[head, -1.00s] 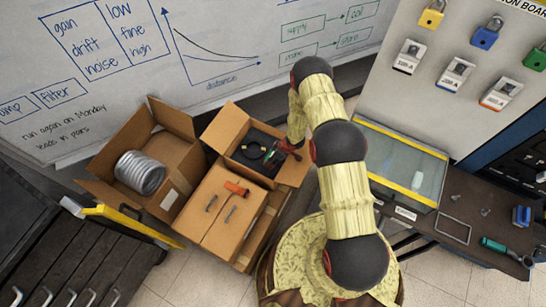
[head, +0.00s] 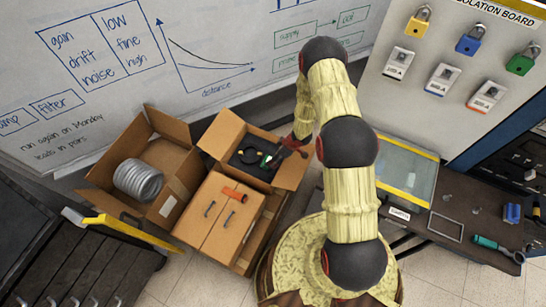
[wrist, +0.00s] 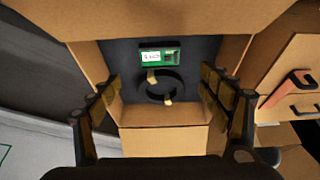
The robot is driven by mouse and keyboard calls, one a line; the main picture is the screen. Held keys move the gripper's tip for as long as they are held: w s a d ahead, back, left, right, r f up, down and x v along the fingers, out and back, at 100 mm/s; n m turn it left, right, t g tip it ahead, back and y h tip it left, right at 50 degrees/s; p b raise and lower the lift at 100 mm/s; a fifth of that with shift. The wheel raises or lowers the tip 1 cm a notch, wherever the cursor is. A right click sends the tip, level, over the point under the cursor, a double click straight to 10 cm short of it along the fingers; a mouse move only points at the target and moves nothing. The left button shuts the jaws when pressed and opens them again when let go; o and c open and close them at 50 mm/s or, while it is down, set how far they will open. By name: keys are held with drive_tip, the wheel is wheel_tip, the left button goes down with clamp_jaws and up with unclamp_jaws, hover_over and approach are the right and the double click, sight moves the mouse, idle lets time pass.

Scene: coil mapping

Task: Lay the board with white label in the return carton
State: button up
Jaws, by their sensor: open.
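The green board with a white label (wrist: 160,57) lies flat on the dark floor of an open cardboard carton, close to one wall. It also shows in the head view (head: 265,160), small and partly hard to make out. The carton (wrist: 165,140) also stands in the head view (head: 228,128); no writing on it tells whether it is the return carton. My gripper (wrist: 160,105) is open and empty above the carton, its fingers spread wide, apart from the board. In the head view my gripper (head: 287,152) hangs over the carton's right side.
A black ring (wrist: 147,92) with tan bands lies beside the board. Another open carton (head: 168,150) at left holds a silver coiled hose (head: 138,180). A glass-topped case (head: 405,172) stands at right.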

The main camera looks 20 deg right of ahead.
drive_tip(key=w+d+r+m+h, duration=0.1)
drive_tip(key=w+d+r, duration=0.1)
drive_tip(key=r, duration=0.5)
drive_tip(key=w+d+r+t+h, duration=0.1)
drive_tip(key=w+d+r, duration=0.1)
drive_tip(key=r, duration=0.5)
drive_tip(key=w+d+r+m+h, duration=0.1)
drive_tip(key=w+d+r, duration=0.15)
drive_tip(key=r, duration=0.45)
drive_tip(key=s+r+m+t+h, duration=0.1)
drive_tip(key=s+r+m+h, duration=0.15)
drive_tip(key=r, duration=1.75)
drive_tip(key=s+a+r+m, duration=0.3)
drive_tip(key=s+r, duration=1.1)
drive_tip(key=r, duration=0.2)
drive_tip(key=s+a+r+y, duration=0.1)
drive_tip(key=s+a+r, duration=0.1)
drive_tip(key=s, duration=0.6)
drive_tip(key=s+a+r+m+y, duration=0.1)
drive_tip(key=s+a+r, duration=0.2)
drive_tip(key=s, duration=0.5)
drive_tip(key=shift+s+a+r, duration=0.35)
drive_tip(key=shift+s+a, duration=0.05)
drive_tip(key=shift+a, duration=0.2)
drive_tip(key=shift+f+m, duration=0.1)
drive_tip(key=shift+m, duration=0.15)
